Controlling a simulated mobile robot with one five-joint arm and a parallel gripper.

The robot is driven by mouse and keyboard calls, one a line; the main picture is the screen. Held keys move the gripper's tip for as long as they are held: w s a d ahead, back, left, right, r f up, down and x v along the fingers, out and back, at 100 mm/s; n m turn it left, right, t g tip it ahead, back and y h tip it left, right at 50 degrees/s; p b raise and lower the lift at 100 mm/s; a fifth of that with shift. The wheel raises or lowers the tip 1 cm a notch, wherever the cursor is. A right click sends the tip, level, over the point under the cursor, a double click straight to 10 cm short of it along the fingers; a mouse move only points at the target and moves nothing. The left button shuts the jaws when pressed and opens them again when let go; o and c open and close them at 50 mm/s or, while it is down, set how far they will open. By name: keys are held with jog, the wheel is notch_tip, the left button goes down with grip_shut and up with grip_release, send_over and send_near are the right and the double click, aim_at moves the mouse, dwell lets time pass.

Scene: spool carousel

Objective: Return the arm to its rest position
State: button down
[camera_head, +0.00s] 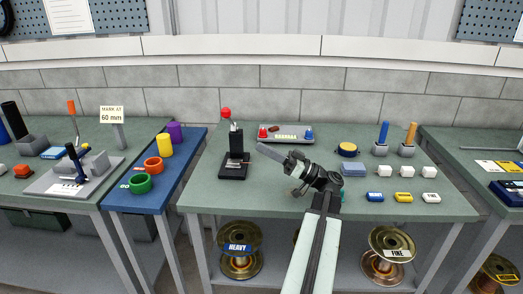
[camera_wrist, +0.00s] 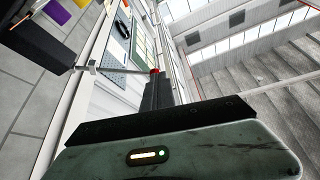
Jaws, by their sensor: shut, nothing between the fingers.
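My gripper (camera_head: 263,149) is up over the middle of the green work table (camera_head: 215,190), pointing left and slightly toward the back in the head view. It is shut and holds nothing. My arm (camera_head: 314,240) reaches in from the bottom of the head view and bends at a dark joint above the table's front half. In the wrist view, the dark gripper (camera_wrist: 156,88) points toward the red knob (camera_wrist: 155,72). That knob tops a black lever post (camera_head: 236,145), which stands to the left of the gripper in the head view.
A grey tray (camera_head: 286,139) with red and blue knobs lies behind the gripper. A yellow-and-dark round piece (camera_head: 347,150), blue and orange pegs, and small blocks stand at right. Spools sit below the table. The table's front left is clear.

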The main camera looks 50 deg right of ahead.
dwell(0.8)
